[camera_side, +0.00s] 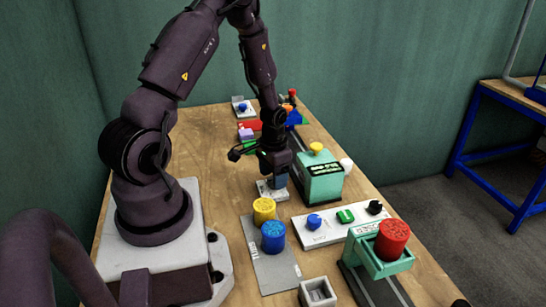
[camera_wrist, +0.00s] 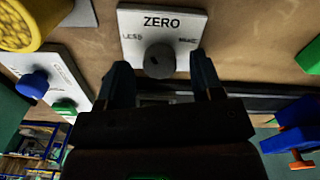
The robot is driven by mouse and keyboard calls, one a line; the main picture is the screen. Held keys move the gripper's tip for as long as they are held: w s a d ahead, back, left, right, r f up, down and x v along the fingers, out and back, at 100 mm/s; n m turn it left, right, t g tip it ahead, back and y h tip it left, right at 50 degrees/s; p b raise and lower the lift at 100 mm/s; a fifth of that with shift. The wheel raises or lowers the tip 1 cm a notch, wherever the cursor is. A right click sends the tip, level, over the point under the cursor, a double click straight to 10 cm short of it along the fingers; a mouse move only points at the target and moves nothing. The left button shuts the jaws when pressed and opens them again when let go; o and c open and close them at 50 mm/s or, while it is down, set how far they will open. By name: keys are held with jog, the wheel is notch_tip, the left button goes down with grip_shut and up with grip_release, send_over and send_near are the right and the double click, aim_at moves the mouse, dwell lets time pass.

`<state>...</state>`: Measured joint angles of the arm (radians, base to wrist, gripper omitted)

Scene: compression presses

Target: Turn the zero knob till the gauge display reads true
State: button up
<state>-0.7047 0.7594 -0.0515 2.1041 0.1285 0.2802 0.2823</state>
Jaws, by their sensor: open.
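The zero knob (camera_wrist: 159,60) is a dark round knob on a white plate (camera_wrist: 181,22) marked ZERO, with LESS at left and a word at right that is hard to read. In the side view the plate (camera_side: 265,191) lies on the table under my gripper (camera_side: 278,183), which hides the knob. In the wrist view my gripper (camera_wrist: 162,76) is open, one finger on each side of the knob; I cannot tell whether they touch it. The gauge is a teal box (camera_side: 318,188) right of the plate, with a black display (camera_side: 323,168) whose lit characters are too small to read.
A yellow cylinder (camera_side: 264,209) and a blue one (camera_side: 273,237) stand on a grey plate in front. A white panel (camera_side: 327,232) carries blue, green and black controls. A red cylinder (camera_side: 393,238) sits on a teal press (camera_side: 363,262). Coloured blocks lie behind my gripper.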

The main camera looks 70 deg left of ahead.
notch_tip(320, 180, up, 12)
dwell(0.4)
jog(key=s+d+r+m+t, duration=0.1)
jog(key=s+d+r+t, duration=0.1)
jog(key=d+r, duration=0.7)
jog(key=s+d+r+m+t, duration=0.2)
jog(key=s+d+r, duration=0.3)
jog(key=d+r, duration=0.5)
jog(key=shift+d+r+t, duration=0.2)
jog(key=shift+d+t, duration=0.55)
jog(key=shift+t, duration=0.05)
